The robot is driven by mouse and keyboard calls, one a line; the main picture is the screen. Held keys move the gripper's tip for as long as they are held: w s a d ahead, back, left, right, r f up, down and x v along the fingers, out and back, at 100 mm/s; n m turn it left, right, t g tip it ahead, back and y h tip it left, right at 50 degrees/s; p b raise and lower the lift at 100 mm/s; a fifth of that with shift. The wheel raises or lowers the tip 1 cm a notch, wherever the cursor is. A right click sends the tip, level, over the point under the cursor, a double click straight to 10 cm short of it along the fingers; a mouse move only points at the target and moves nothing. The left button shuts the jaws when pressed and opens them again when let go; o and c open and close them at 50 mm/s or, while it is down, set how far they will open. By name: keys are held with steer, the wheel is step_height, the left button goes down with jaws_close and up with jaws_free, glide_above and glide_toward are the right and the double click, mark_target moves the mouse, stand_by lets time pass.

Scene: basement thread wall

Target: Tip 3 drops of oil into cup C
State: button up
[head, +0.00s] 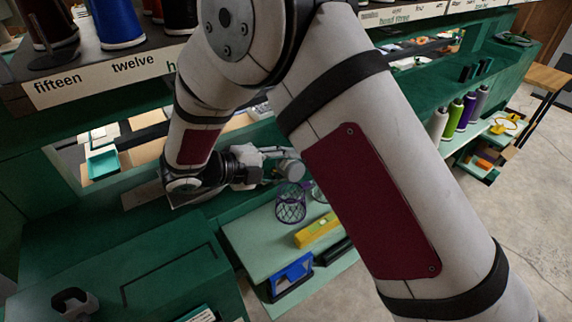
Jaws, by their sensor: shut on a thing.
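My gripper (272,160) is in the middle of the head view, reaching right over a pale green shelf. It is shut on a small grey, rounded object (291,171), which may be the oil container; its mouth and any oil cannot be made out. Just below the held object is a purple open-mesh holder (291,207). A clear, glass-like vessel (319,195) shows beside it, partly hidden by my arm. No letter is readable on either, so I cannot tell which is cup C. No drops are visible.
On the pale green shelf (255,230) lie a yellow block (317,230) and a blue bin (290,276). Spools (118,22) stand on the labelled upper shelf. Several bottles (467,112) stand at the right. My arm hides much of the centre; floor (525,220) is clear at right.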

steer(key=m+t+y, duration=0.1)
steer(key=m+t, duration=0.1)
steer(key=m, duration=0.1)
steer(key=shift+f, duration=0.15)
stand_by(0.4)
steer(key=r+m+t+y, duration=0.1)
steer(key=m, duration=0.1)
steer(key=shift+r+m+t, duration=0.3)
steer(key=shift+r, duration=0.05)
step_height(320, 180, up, 2)
steer(key=m+t, duration=0.1)
steer(key=m+b, duration=0.1)
steer(key=m, duration=0.1)
steer(key=shift+r+m+t+y, duration=0.15)
steer(key=shift+m+t+y, duration=0.15)
steer(key=shift+t, duration=0.1)
steer(key=w+d+r+n+t+y, duration=0.1)
steer(key=w+d+n+y, duration=0.1)
steer(key=w+d, duration=0.3)
steer(key=w+d+r+n+t+y, duration=0.1)
steer(key=w+d, duration=0.5)
steer(key=d, duration=0.7)
steer(key=shift+w+d+r+n+t+y, duration=0.25)
steer(key=shift+d+n+y, duration=0.2)
steer(key=shift+y, duration=0.35)
